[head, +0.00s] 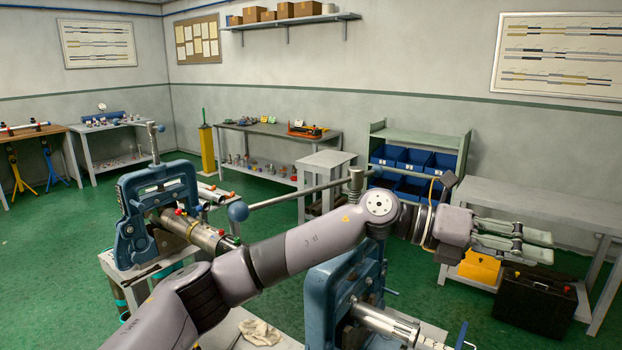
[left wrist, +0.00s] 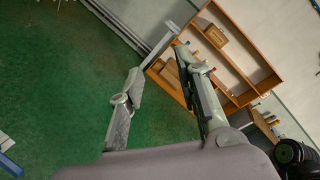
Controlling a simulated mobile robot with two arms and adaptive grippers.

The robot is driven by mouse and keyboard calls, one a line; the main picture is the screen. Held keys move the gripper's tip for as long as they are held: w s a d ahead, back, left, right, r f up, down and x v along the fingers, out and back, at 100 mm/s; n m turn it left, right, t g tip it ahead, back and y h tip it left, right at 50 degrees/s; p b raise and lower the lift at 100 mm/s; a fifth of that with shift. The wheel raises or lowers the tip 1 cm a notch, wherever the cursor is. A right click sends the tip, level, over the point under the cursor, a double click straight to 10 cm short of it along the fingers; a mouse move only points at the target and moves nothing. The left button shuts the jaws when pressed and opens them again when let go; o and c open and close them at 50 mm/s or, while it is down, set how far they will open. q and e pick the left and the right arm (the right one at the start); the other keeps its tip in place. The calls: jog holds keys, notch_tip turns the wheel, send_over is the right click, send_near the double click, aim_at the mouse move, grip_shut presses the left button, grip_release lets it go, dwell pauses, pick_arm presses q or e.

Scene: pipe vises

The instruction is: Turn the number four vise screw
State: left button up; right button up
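Two blue pipe vises show in the head view. The near vise (head: 323,300) stands at the bottom centre, partly hidden behind my left arm, with a silver pipe (head: 385,322) leaving it to the right. Its screw (head: 356,181) rises above my arm and carries a long, slanting handle bar (head: 295,193) with a blue ball at its left end. The other vise (head: 128,222) stands to the left with its own screw handle (head: 153,145). I cannot read a number on either. My left gripper (head: 552,246) is right of the near vise, apart from it, open and empty; its spread fingers show in the left wrist view (left wrist: 158,62).
A grey table (head: 530,205) stands behind my left gripper, with a black case (head: 535,303) below it. A green rack of blue bins (head: 412,160) stands at the back. The left wrist view shows green floor and a wooden shelf (left wrist: 232,75).

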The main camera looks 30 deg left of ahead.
pick_arm(q)
jog(key=w+a+r+m+t+y, duration=0.1)
jog(key=w+a+r+m+y, duration=0.2)
jog(key=a+y, duration=0.55)
jog(key=n+t+y, duration=0.2)
jog(key=n+y, duration=0.2)
jog(key=y, duration=0.4)
send_near(311, 190)
jog(key=p+x, duration=0.2)
jog(key=x, duration=0.2)
jog(key=p+x, duration=0.1)
jog(key=x, duration=0.3)
jog(key=shift+w+r+p, duration=0.15)
jog(key=shift+w+p, duration=0.2)
jog(key=shift+w, duration=0.05)
pick_arm(e)
jog(key=r, duration=0.3)
jog(key=shift+s+d+r, duration=0.2)
jog(key=shift+r, duration=0.2)
pick_arm(q)
jog(key=shift+c, duration=0.3)
pick_arm(e)
jog(key=shift+d, duration=0.15)
pick_arm(q)
jog(key=shift+c, duration=0.6)
grip_shut()
